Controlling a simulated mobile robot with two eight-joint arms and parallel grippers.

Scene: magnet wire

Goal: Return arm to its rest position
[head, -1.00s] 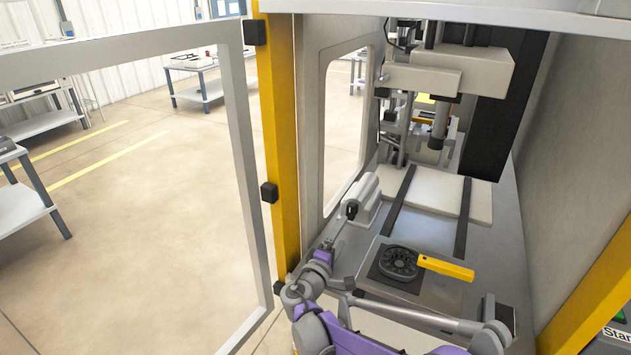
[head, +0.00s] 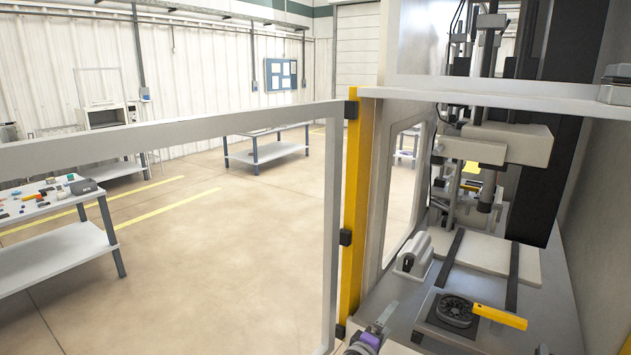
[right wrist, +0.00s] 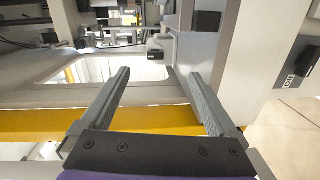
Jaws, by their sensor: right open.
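My right gripper (head: 386,314) shows at the bottom edge of the head view, beside the yellow post and in front of the machine bay. Its grey finger and a purple part of my arm are visible; the rest of the arm is cut off by the frame. In the right wrist view both grey fingers of the gripper (right wrist: 158,80) are spread wide with nothing between them. My left gripper is in neither view.
A yellow post (head: 354,215) and open door frame (head: 329,230) stand left of the gripper. In the machine, a dark round part (head: 454,311) and yellow bar (head: 500,316) lie on the fixture. A grey cylinder housing (head: 413,252) is behind. The floor (head: 240,240) left is clear.

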